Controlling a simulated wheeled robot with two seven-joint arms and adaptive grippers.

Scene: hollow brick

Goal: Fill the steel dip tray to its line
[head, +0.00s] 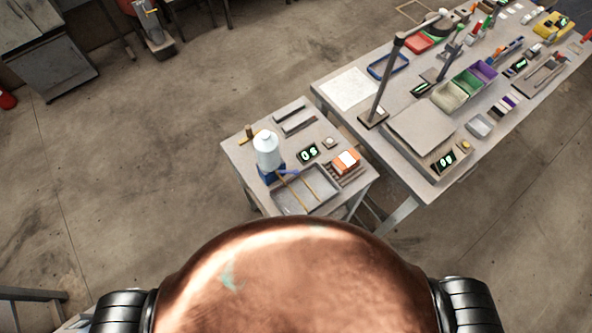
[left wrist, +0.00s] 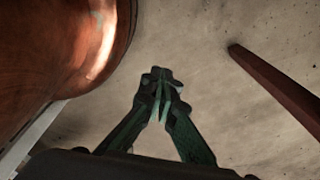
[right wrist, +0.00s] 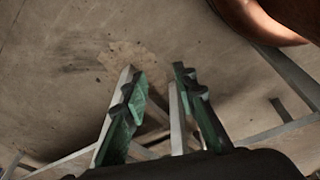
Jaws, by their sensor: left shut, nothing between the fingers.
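A shallow grey steel-looking tray (head: 306,206) stands at the front of the small table, with thin tan sticks lying across it. Its fill line and any liquid in it are too small to make out. A white bottle (head: 266,150) stands upright on a blue base just behind the tray's left side. Neither gripper shows in the head view. In the left wrist view my left gripper (left wrist: 160,92) is shut and empty above bare floor. In the right wrist view my right gripper (right wrist: 155,80) is open and empty, with floor and table legs beyond it.
An orange box (head: 345,161) and a small display (head: 308,153) share the small table (head: 236,152). A long workbench (head: 405,180) to the right holds a flat plate, a lamp-like post (head: 385,80), coloured bins and several tools.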

